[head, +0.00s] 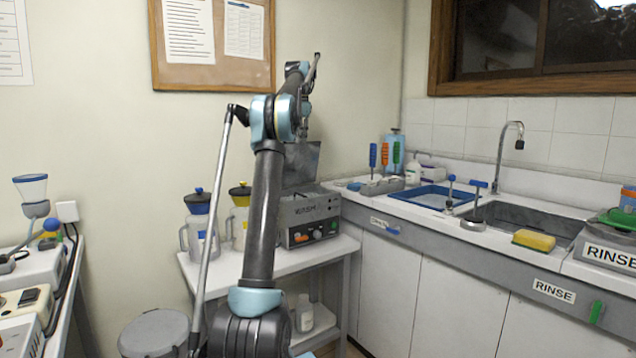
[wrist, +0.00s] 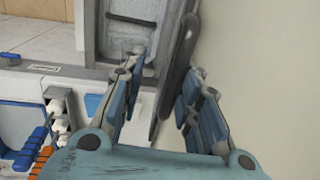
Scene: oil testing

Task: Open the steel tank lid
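The steel tank (head: 310,212) is a grey box with a control panel on the white side table. Its dark grey lid (head: 306,165) stands raised, close to upright, at the back of the tank. In the wrist view the lid (wrist: 178,62) shows nearly edge-on as a dark strip between my fingers. My gripper (wrist: 164,75) is open, with one finger on each side of the lid; I cannot tell whether either touches it. The tank (wrist: 130,35) also shows beyond the fingers. In the head view my arm hides most of the gripper.
The sink counter (head: 395,217) is at the right, with a blue tray (head: 440,197) and upright brushes (head: 384,155). The wall is close behind the lid.

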